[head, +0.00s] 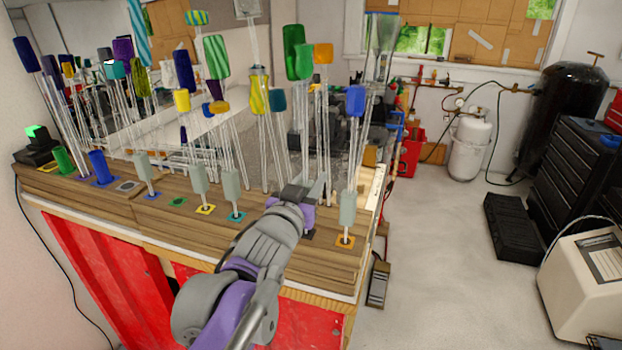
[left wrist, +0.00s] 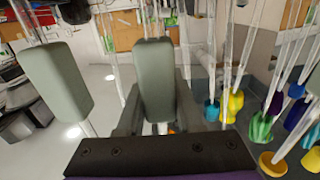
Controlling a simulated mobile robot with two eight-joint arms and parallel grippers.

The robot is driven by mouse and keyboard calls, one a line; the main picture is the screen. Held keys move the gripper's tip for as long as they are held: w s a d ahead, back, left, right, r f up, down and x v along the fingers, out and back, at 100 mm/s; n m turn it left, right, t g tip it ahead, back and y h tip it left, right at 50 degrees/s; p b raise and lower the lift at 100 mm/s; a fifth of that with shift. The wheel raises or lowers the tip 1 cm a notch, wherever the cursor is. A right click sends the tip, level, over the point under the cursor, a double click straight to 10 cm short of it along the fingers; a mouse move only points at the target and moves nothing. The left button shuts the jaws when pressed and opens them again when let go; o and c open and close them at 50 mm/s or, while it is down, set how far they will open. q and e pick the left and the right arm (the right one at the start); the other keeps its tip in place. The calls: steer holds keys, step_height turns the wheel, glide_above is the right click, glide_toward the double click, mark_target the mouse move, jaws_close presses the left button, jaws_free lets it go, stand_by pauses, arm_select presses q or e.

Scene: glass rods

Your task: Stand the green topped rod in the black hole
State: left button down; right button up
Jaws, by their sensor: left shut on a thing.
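My left gripper (head: 312,190) is at the front right of the bench. In the left wrist view it is shut on a grey-green sleeve (left wrist: 155,80) with a clear glass rod rising above it. The sleeve looks upright between the fingers. Two green tops (head: 293,38) and (head: 303,62) show above and behind the gripper; among the crossing clear rods I cannot tell which top belongs to the held one. A dark square around a hole (head: 308,236) shows just below the gripper, partly covered by it. The held rod's lower end is hidden. My right gripper is not in view.
A rod with a grey sleeve (head: 347,208) stands in the orange-marked hole (head: 345,241) close to the right of my gripper. Other sleeved rods (head: 233,183) stand to the left. Many glass rods crowd behind.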

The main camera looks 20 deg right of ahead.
arm_select(q)
steer(key=shift+f, duration=0.3)
stand_by(0.5)
steer(key=shift+c, duration=2.4)
jaws_free()
